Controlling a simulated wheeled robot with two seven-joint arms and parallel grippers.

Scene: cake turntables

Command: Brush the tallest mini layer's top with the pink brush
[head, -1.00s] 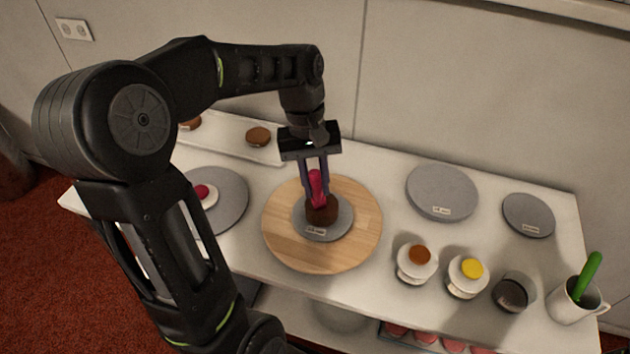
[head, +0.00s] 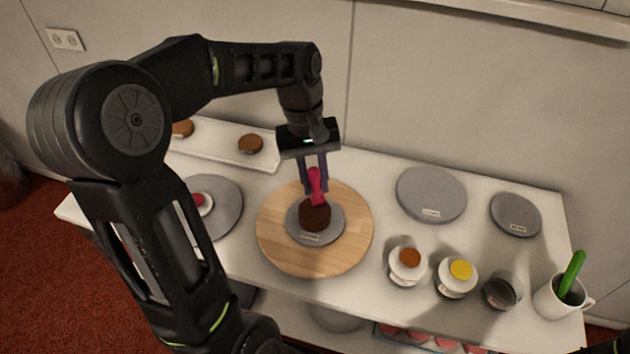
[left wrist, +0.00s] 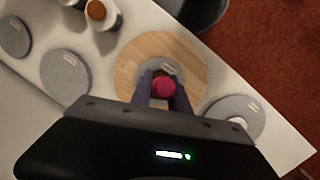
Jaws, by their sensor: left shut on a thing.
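My left gripper (head: 314,182) is shut on the pink brush (head: 316,186), which it holds upright with its lower end at the top of a dark brown mini layer (head: 314,216). I cannot tell whether the brush touches the layer. The layer stands on a small grey disc (head: 334,236) on a round wooden turntable (head: 282,255). Two other brown layers (head: 251,144) sit on the white tray at the back. My right gripper is not in view.
Grey discs lie at left (head: 228,212) and at right (head: 431,195) (head: 516,215). Small pots with brown (head: 408,262) and yellow (head: 459,272) contents, a dark glass (head: 501,291), and a white mug (head: 553,302) with a green-handled tool (head: 572,272) stand along the front right edge.

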